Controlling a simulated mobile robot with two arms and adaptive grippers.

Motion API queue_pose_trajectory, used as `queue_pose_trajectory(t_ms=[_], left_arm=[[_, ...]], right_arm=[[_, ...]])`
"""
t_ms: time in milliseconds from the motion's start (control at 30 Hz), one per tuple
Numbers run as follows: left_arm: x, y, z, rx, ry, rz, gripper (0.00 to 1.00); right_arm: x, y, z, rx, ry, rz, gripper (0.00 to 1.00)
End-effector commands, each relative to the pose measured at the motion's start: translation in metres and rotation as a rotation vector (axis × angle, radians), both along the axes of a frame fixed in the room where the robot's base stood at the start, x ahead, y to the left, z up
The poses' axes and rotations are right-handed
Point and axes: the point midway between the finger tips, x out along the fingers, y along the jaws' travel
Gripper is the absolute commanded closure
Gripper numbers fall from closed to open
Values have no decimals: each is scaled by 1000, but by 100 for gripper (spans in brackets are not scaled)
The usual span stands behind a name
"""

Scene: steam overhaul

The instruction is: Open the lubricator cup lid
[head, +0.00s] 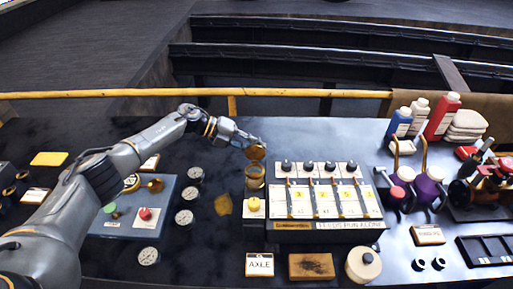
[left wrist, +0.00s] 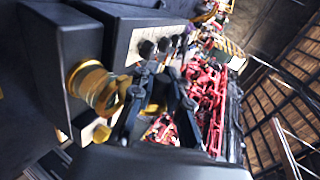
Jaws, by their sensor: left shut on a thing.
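The lubricator cup (head: 255,177) is a small brass-coloured cup on a dark block left of the feed box. Its round brass lid (head: 256,152) stands tilted up above the cup's rim, apart from the cup's front edge. My left gripper (head: 254,141) reaches in from the left and is shut on the lid at its upper edge. In the left wrist view the cup (left wrist: 91,84) is left of my gripper's dark fingers (left wrist: 155,100). The exact finger contact is too small and blurred to tell. My right gripper is in neither view.
The feed box (head: 325,200) with several black knobs stands right of the cup. A blue panel (head: 130,222) with buttons and several round gauges lie to the left. An AXLE card (head: 259,264) and a brown brush-like block (head: 311,267) lie in front. A yellow rail (head: 290,93) runs behind.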

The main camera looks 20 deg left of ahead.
Motion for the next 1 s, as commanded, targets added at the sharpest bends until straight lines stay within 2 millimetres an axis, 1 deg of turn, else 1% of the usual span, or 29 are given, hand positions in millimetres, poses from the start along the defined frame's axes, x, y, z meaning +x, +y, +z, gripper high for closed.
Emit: queue_pose_trajectory(t_ms=[33, 233, 267, 300, 333, 367, 633, 733, 867, 1000], left_arm=[[2, 3, 2, 0, -3, 8, 100], [2, 3, 2, 1, -4, 8, 100], [2, 3, 2, 1, -4, 8, 80], [2, 3, 2, 1, -4, 8, 72], [2, 3, 2, 1, -5, 7, 66], [2, 3, 2, 1, -5, 7, 62], [1, 1, 1, 0, -2, 2, 62], [0, 5, 3, 1, -3, 3, 62], [-4, 21, 10, 1, -3, 5, 62], [-11, 47, 24, 1, -3, 7, 62]], right_arm=[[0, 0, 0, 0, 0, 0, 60], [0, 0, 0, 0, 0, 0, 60], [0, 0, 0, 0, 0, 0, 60], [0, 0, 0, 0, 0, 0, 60], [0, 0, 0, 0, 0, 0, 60], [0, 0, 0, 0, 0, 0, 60], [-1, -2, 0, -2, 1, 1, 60], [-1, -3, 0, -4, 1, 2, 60], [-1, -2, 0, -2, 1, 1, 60], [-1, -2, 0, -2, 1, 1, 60]])
